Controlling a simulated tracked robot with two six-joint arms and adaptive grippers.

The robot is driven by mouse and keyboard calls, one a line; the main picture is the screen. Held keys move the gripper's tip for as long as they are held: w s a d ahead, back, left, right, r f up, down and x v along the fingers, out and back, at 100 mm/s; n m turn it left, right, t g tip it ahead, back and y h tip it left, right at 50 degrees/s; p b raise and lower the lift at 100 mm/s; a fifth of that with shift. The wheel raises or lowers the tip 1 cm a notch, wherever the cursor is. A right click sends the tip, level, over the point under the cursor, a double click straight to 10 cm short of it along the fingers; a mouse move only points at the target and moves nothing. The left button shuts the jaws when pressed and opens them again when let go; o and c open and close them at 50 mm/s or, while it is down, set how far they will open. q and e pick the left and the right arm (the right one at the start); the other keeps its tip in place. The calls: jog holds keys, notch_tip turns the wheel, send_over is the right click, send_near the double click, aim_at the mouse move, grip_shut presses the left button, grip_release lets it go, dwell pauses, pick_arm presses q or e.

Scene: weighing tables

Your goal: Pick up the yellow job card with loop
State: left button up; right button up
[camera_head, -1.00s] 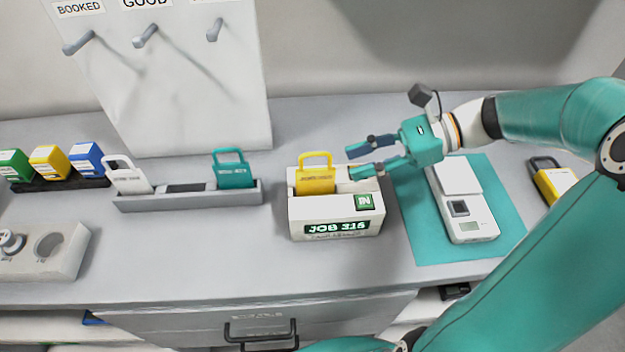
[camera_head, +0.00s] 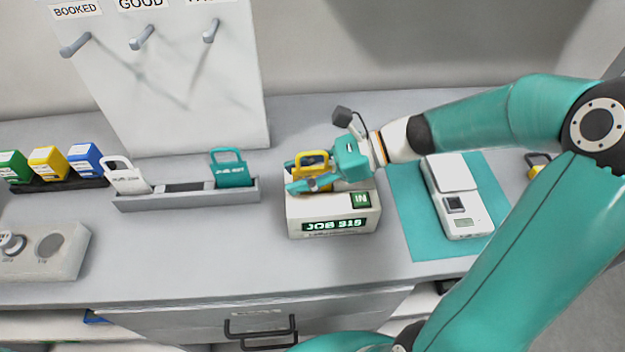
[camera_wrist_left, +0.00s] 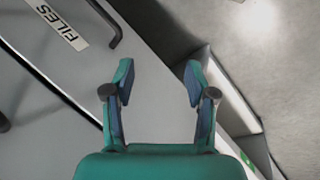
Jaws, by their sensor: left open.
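The yellow job card with its loop (camera_head: 309,171) stands upright in the white job box (camera_head: 330,211) marked JOB 315 or similar. My right gripper (camera_head: 297,176) reaches in from the right at the card, its fingers apart, one in front and one near the loop. The fingers cover part of the card, and I cannot tell whether they touch it. My left gripper (camera_wrist_left: 157,72) is open and empty in the left wrist view, over the drawer front with the FILES label.
A grey rack (camera_head: 190,198) left of the box holds a white card (camera_head: 126,179) and a teal card (camera_head: 232,170). A white scale (camera_head: 456,200) lies on a teal mat (camera_head: 408,215) to the right. A hook board (camera_head: 175,90) stands behind.

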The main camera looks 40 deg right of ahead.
grip_shut()
dwell(0.3)
notch_tip(320, 180, up, 20)
jog(key=p, duration=0.2)
dwell(0.4)
